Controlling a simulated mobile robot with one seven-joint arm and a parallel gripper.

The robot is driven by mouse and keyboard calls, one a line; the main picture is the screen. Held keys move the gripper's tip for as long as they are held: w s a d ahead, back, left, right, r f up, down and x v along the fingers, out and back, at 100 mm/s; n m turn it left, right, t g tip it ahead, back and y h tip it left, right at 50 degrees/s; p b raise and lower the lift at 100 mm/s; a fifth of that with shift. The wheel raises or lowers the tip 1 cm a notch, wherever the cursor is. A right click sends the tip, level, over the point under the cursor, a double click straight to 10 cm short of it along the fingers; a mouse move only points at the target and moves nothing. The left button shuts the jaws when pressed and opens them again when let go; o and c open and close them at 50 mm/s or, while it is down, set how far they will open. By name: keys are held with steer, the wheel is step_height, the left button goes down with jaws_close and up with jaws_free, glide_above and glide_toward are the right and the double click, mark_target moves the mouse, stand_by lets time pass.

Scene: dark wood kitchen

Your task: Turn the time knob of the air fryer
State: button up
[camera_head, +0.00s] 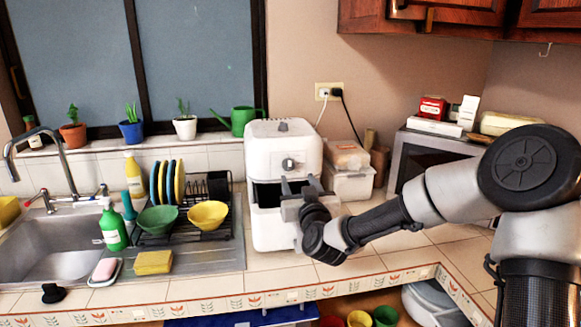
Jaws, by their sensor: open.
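The white air fryer (262,149) stands on the tiled counter, right of the dish rack. A round knob (290,163) is on its front face, and a grey piece (283,127) sits near its top. A dark opening (266,195) shows below the front face, so the basket drawer seems partly pulled out. My gripper (299,182) is open in front of the fryer, just below the front knob. Its fingers appear apart from the knob, though the depth between them is hard to judge. My gripper and wrist hide part of the fryer's lower front. The knob markings are too small to read.
The dish rack (196,231) with bowls and plates stands left of the fryer, beside the sink (60,262). Clear storage boxes (350,182) stand close on the right, and a microwave (432,153) is farther right. Counter right of my wrist is mostly clear.

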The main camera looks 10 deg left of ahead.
mark_target(290, 164)
steer(key=x, duration=1.1)
steer(key=shift+w+a, duration=0.1)
steer(key=shift+w, duration=0.1)
steer(key=c, duration=1)
steer(key=shift+f, duration=0.15)
steer(key=shift+b, duration=0.5)
